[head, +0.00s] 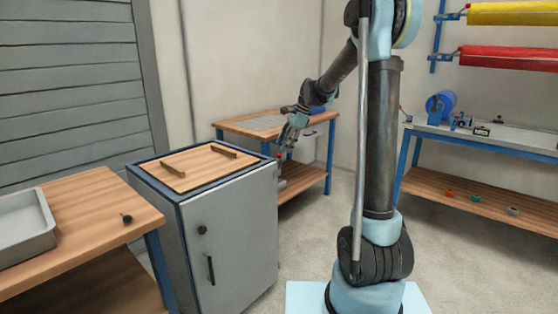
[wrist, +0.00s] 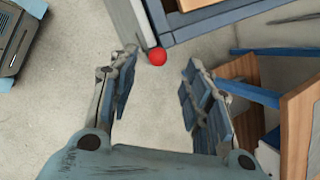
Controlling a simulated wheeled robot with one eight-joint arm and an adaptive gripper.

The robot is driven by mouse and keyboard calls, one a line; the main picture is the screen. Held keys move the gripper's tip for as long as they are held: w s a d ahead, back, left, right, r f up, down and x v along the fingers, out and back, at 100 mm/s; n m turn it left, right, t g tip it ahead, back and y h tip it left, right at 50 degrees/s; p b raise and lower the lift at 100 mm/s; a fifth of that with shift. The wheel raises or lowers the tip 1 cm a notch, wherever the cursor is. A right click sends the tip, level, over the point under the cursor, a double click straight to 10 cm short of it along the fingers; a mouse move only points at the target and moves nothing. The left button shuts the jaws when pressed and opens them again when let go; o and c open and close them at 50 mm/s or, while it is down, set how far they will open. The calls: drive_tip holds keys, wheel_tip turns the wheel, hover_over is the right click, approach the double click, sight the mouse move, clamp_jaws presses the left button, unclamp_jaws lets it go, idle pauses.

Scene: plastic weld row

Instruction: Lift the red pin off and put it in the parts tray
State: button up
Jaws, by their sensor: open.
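The red pin shows as a round red head (wrist: 158,56) in the wrist view, beside the edge of the grey cabinet. In the head view it is a tiny red spot (head: 279,156) at the cabinet's right upper edge. Its shaft is not clear. My gripper (head: 284,144) points down just above it in the head view. In the wrist view my gripper (wrist: 157,80) is open and empty, with the red head ahead, between the lines of the fingers and apart from them. The grey parts tray (head: 50,212) lies on the wooden table at the left.
The grey cabinet (head: 222,238) has a wooden top with two bars (head: 215,150). A small dark knob (head: 126,218) lies on the left table (head: 100,190). A wooden bench (head: 255,122) stands behind the gripper. A blue-legged bench (head: 490,135) with several items is at right.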

sight(279, 160)
drive_tip(key=shift+x, duration=2.7)
drive_tip(key=shift+s+d, duration=0.1)
clamp_jaws()
